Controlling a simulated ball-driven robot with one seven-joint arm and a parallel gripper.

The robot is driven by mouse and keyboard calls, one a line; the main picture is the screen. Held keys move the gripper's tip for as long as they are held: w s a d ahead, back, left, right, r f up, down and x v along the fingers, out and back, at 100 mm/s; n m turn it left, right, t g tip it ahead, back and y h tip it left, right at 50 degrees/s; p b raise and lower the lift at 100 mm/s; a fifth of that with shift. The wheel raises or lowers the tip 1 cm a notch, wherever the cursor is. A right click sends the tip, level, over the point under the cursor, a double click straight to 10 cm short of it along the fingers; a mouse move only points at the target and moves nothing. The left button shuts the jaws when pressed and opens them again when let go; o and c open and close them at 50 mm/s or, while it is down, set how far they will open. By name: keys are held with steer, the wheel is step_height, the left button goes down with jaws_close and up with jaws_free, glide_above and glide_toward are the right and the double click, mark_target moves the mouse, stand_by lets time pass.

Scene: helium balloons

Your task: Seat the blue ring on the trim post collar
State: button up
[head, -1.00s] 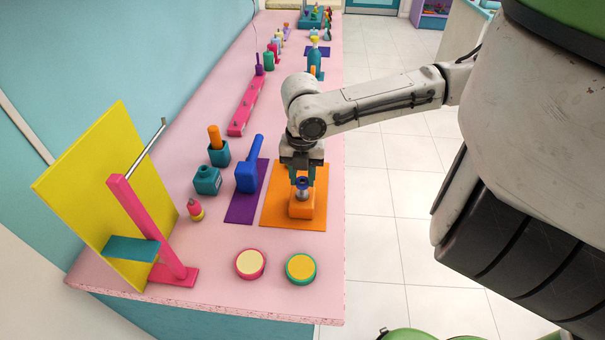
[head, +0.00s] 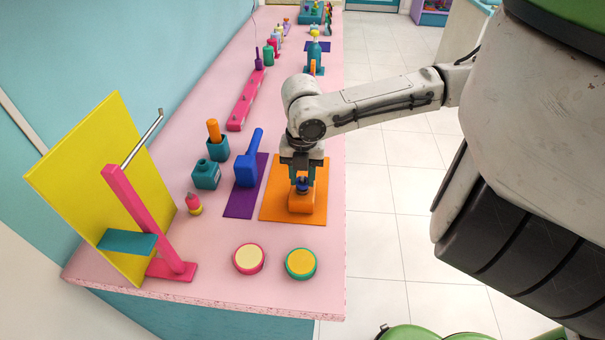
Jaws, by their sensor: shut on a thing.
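The small blue ring (head: 303,187) is between the fingertips of my gripper (head: 302,179), which is shut on it. The orange block (head: 301,204) stands directly below, on an orange mat (head: 279,204). The ring is low, just over or at the top of the block. The trim post and its collar are hidden by the ring and fingers, so I cannot tell whether the ring touches the collar. My gripper points straight down.
A blue tool (head: 248,168) stands on a purple mat (head: 238,204) to the left. Two round tubs (head: 249,258) (head: 301,263) sit in front. A pink stand (head: 147,223) with a yellow board (head: 81,180) is at the left. The counter right of the tubs is bare.

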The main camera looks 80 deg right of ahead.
steer(key=shift+f, duration=0.25)
steer(key=o, duration=1.1)
steer(key=shift+o, duration=0.2)
steer(key=shift+r, duration=0.1)
step_height(320, 180, up, 11)
steer(key=shift+f, duration=0.2)
